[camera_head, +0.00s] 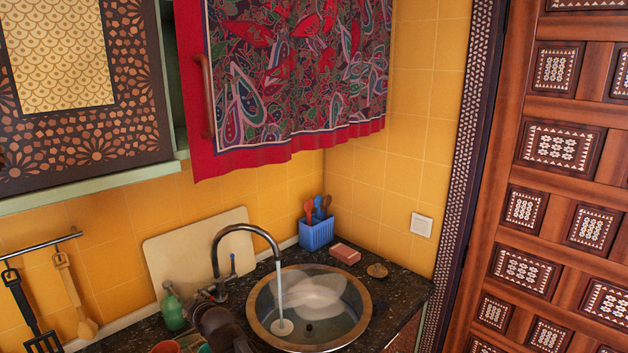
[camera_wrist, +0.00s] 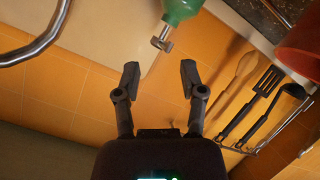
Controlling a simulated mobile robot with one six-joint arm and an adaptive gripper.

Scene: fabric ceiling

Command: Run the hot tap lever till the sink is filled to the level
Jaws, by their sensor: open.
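The round metal sink (camera_head: 365,300) is set in the dark counter, and a pale, glossy patch shows inside it. The curved tap (camera_head: 240,231) arches over it, and a stream of water (camera_head: 280,290) falls from its spout. A lever with a blue tip (camera_head: 233,265) stands at the tap's base. The hot lever cannot be made out clearly; my dark arm covers part of the tap base. My gripper (camera_wrist: 160,75) is open and empty in the wrist view, with the green bottle's nozzle (camera_wrist: 162,43) just beyond its fingertips. The tap's pipe (camera_wrist: 45,42) shows at upper left there.
The green bottle (camera_head: 172,309) stands left of the tap, before a cutting board (camera_head: 190,255). A blue utensil holder (camera_head: 316,233), a pink sponge (camera_head: 345,254) and a small round brown item (camera_head: 377,270) lie behind the sink. Utensils hang from a rail (camera_head: 40,245) at left.

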